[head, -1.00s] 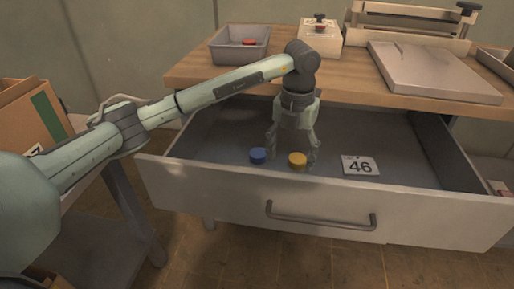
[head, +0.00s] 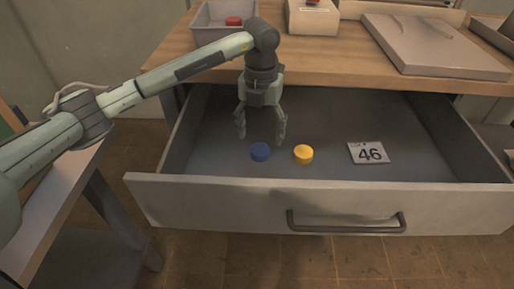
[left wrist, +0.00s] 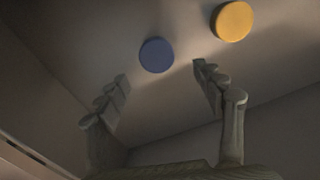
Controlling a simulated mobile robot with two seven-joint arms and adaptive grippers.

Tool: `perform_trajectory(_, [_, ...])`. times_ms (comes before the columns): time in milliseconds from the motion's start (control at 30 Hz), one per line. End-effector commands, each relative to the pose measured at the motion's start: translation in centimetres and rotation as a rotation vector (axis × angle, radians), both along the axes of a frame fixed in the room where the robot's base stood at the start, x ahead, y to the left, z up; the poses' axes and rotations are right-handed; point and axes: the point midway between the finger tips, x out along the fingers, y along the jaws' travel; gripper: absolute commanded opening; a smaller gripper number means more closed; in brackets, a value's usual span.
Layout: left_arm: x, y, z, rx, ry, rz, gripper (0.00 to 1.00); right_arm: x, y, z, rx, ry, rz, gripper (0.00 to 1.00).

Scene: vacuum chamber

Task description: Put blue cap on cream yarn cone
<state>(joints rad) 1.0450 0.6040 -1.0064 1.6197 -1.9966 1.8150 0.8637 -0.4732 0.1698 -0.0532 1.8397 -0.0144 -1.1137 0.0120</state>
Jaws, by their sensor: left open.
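The blue cap (head: 260,152) lies on the floor of the open drawer (head: 225,150). It also shows in the left wrist view (left wrist: 156,55), beyond and between the fingertips. A yellow cap (head: 303,154) lies just to its right and shows in the left wrist view (left wrist: 234,21). My left gripper (head: 260,138) points down into the drawer, open and empty, over the blue cap and apart from it. In the left wrist view its two fingers (left wrist: 160,75) stand spread. My right gripper is not in view. I see no cream yarn cone.
A card marked 46 (head: 369,153) lies in the drawer, right of the caps. The drawer front (head: 200,197) and side walls surround this space. On the wooden top (head: 290,67) stand a grey bin (head: 215,36) holding a red item (head: 234,21) and a grey slab (head: 435,48).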

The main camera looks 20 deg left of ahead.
Motion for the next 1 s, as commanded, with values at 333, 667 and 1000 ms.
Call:
perform_trajectory(333, [0.7,0.3,-4.7,0.001,0.002,0.0,0.68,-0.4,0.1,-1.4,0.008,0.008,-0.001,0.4])
perform_trajectory(667, [0.7,0.3,-5.7,0.001,-0.001,-0.001,0.68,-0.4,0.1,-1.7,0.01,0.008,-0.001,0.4])
perform_trajectory(1000, [0.7,0.3,-5.7,0.001,-0.001,0.0,0.28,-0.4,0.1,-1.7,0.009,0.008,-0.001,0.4])
